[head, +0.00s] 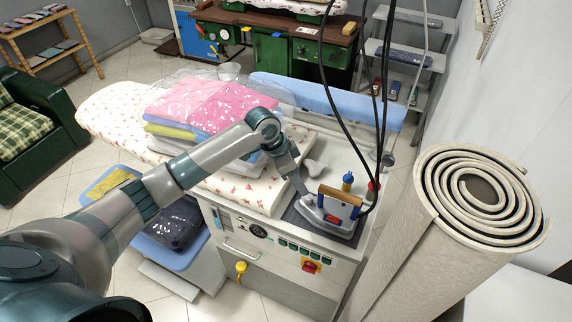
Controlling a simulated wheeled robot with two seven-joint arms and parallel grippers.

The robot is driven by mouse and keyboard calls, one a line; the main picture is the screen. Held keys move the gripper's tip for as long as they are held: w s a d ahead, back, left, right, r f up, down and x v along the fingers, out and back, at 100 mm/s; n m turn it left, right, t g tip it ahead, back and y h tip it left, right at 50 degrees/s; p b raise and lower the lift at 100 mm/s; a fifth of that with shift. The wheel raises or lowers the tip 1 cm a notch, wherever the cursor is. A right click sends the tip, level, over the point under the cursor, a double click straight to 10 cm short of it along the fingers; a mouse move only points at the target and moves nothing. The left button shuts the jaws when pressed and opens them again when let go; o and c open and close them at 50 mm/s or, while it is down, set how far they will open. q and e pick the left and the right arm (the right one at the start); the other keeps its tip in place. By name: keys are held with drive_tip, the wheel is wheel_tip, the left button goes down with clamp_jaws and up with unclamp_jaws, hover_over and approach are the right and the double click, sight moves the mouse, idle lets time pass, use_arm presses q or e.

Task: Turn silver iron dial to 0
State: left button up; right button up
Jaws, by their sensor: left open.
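The silver iron (338,226) rests on the dark plate at the right end of the ironing station. It has an orange-brown handle (341,195) and a red part on its near side. The dial cannot be told apart clearly at this size, and its setting cannot be read. My left arm comes in from the left across the station. My left gripper (300,189) is open and points down just left of the iron's front. Whether a finger touches the iron cannot be told. My right gripper is not in view.
The ironing station (265,262) carries a padded board (112,112) with folded clothes (208,103) in plastic. Black cables hang down beside the iron. A large rolled carpet (430,235) stands close on the right. A blue crate (190,252) sits low at the left.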

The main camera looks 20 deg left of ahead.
use_arm(q)
drive_tip(key=b+v, duration=0.2)
drive_tip(key=v, duration=0.7)
drive_tip(key=shift+r, duration=0.25)
drive_tip(key=shift+c, duration=0.2)
